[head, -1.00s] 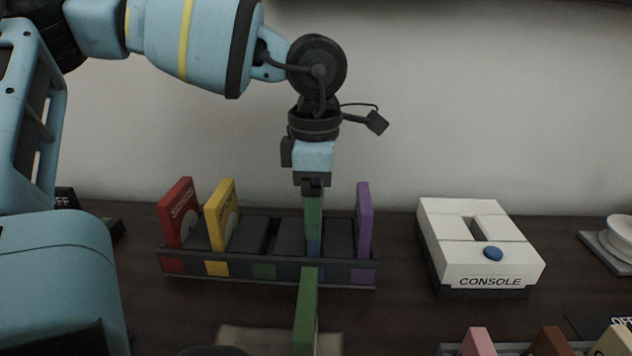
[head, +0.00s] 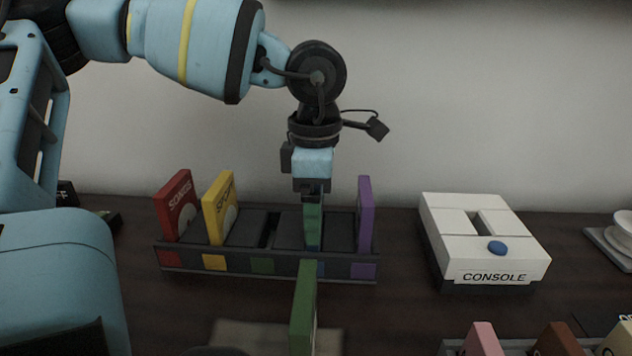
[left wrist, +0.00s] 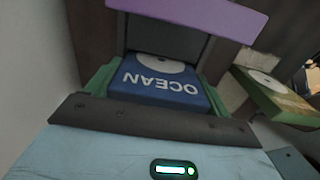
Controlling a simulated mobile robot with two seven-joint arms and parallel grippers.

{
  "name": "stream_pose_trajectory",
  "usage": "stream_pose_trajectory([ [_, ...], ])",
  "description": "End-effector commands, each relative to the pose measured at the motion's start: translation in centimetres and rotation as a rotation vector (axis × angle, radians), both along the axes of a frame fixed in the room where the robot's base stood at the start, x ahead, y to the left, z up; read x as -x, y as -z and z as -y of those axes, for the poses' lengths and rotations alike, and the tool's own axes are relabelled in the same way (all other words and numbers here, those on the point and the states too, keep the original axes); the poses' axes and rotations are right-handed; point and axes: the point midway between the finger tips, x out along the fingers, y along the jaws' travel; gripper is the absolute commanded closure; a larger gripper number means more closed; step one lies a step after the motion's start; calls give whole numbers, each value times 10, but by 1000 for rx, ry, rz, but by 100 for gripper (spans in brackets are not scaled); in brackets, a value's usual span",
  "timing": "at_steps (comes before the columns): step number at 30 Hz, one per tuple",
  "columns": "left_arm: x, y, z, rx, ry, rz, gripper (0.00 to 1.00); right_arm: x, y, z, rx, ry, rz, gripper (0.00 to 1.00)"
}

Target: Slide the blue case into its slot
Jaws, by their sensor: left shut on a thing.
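The blue case (left wrist: 160,85), with OCEAN on its face, is held between the green fingers of my left gripper (left wrist: 157,88). In the head view the left gripper (head: 313,225) points down over the blue-marked slot of the dark rack (head: 212,275). Only a little blue shows there beside the finger, and I cannot tell how deep the case sits. The rack also holds a red case (head: 176,206), a yellow case (head: 220,207) and a purple case (head: 366,215). The green-marked slot is empty. My right gripper is not in view.
A green case (head: 303,308) stands upright in front of the rack; it also shows in the wrist view (left wrist: 275,97). A white console (head: 485,238) with a blue button is to the right. Several more cases, one pink (head: 482,340), are at the lower right.

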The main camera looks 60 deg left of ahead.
Motion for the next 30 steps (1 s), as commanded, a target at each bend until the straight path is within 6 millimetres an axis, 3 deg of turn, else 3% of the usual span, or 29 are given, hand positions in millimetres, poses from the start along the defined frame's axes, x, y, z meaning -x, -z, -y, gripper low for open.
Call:
stream_pose_trajectory([
  [1,0,2,0,0,0,0,42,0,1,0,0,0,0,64],
  [2,0,1,0,0,0,0,16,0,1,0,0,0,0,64],
  [6,0,1,0,0,0,0,0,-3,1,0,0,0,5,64],
  [16,0,-8,0,0,-1,1,0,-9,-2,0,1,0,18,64],
  [24,0,-51,0,-1,0,5,0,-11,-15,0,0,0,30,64],
  [30,0,-73,0,-1,-1,2,0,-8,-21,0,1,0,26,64],
])
